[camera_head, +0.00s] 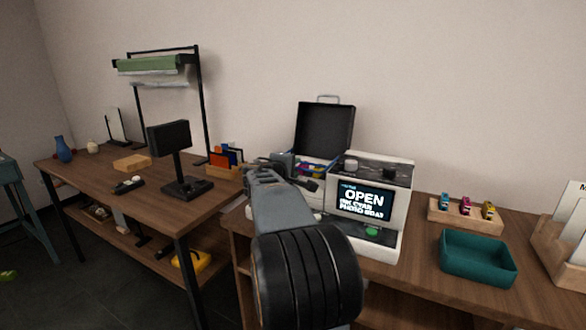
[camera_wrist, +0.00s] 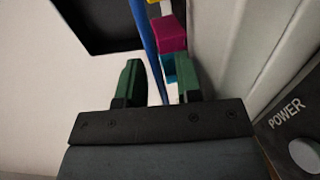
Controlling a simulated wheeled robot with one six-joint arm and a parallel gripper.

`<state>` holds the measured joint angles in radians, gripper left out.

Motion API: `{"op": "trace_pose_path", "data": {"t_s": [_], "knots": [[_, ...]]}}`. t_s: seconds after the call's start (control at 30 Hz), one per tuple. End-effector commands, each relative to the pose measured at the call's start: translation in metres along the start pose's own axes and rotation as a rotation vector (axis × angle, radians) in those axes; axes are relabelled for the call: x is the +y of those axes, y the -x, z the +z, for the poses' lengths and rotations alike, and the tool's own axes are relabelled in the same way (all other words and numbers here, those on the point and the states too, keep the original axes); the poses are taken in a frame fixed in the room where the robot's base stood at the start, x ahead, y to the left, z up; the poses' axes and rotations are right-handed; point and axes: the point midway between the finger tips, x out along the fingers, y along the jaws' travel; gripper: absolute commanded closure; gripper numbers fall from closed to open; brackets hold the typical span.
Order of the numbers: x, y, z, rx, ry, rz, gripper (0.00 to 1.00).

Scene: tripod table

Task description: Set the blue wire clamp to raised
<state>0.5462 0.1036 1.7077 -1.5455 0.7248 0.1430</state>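Three small clamp-like pieces stand in a row on a wooden block (camera_head: 437,214) at the right: a blue-teal one (camera_head: 445,200) at the left end, a pink one (camera_head: 466,205) and a yellow one (camera_head: 488,210). They are too small to tell whether any lever is raised. My gripper (camera_wrist: 158,72) is well away from them, to the left, near the open black case. Its two green fingers are apart. A blue strip (camera_wrist: 147,45) and pink (camera_wrist: 172,33) and cyan (camera_wrist: 169,68) blocks show between and beyond them; I cannot tell what they belong to.
The open case (camera_head: 324,128) stands behind my arm. A white machine with a lit screen (camera_head: 364,200) stands between my gripper and the wooden block. A teal bin (camera_head: 478,258) is in front of the block. A wooden holder with cards (camera_head: 562,250) is at far right.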

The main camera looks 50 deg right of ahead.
Motion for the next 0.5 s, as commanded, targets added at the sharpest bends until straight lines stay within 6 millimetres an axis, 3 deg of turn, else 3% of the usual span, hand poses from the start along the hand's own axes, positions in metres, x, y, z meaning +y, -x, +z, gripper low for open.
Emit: {"op": "trace_pose_path", "data": {"t_s": [0.17, 0.5], "knots": [[-0.0001, 0.0, 0.0, 0.0, 0.0, 0.0, 0.69], [-0.0002, 0.0002, 0.0001, -0.001, 0.0, 0.0, 1.0]]}}
